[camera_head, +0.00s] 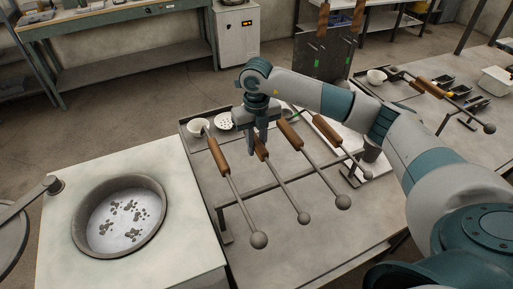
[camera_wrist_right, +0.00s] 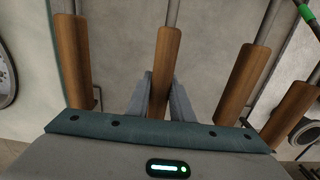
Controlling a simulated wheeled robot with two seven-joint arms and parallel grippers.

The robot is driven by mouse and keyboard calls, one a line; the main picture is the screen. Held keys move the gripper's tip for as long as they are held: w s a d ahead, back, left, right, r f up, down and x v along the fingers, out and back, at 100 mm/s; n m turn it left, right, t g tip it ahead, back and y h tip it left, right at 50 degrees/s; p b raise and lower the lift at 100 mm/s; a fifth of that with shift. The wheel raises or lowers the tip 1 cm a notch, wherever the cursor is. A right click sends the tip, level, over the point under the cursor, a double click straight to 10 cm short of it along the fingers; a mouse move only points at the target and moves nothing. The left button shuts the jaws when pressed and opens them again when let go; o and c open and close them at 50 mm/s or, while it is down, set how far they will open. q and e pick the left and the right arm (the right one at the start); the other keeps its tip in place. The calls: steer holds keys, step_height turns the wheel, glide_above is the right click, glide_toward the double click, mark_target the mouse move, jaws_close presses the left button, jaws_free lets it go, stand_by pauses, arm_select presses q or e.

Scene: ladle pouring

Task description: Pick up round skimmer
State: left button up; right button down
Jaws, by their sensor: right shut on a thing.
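Several rods with brown wooden handles and round balls at their ends lie side by side on a rack on the table. My right gripper (camera_head: 258,151) is shut around the second handle from the left (camera_head: 262,146); its rod runs to a grey ball (camera_head: 303,218) at the near end. In the right wrist view this handle (camera_wrist_right: 167,62) sits between the fingers. A white round piece with dark holes (camera_head: 224,120) lies at the table's back left; I cannot tell whether it is the round skimmer. My left gripper is not in view.
Neighbouring handles stand close on both sides, at the left (camera_head: 217,157) and the right (camera_head: 290,135). A white bowl (camera_head: 198,127) stands at the back left. A furnace with a round pot (camera_head: 78,228) of pale melt with dark flecks stands to the left.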

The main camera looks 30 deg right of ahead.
mark_target(256, 139)
steer(key=shift+w+r, duration=0.1)
steer(key=shift+r, duration=0.3)
step_height(256, 139, up, 2)
steer(key=shift+r+b, duration=0.15)
steer(key=shift+b, duration=0.7)
steer(key=s, duration=0.1)
steer(key=s+r+b, duration=0.1)
steer(key=s+r, duration=0.1)
steer(key=s, duration=0.1)
steer(key=shift+d+r, duration=0.15)
steer(key=shift+d, duration=0.15)
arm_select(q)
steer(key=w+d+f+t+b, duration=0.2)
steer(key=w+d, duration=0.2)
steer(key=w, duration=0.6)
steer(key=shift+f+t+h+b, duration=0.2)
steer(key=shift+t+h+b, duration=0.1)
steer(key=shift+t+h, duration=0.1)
arm_select(e)
steer(key=s+r, duration=0.5)
steer(key=s, duration=0.2)
steer(key=shift+s+d, duration=0.4)
steer(key=shift+d, duration=0.05)
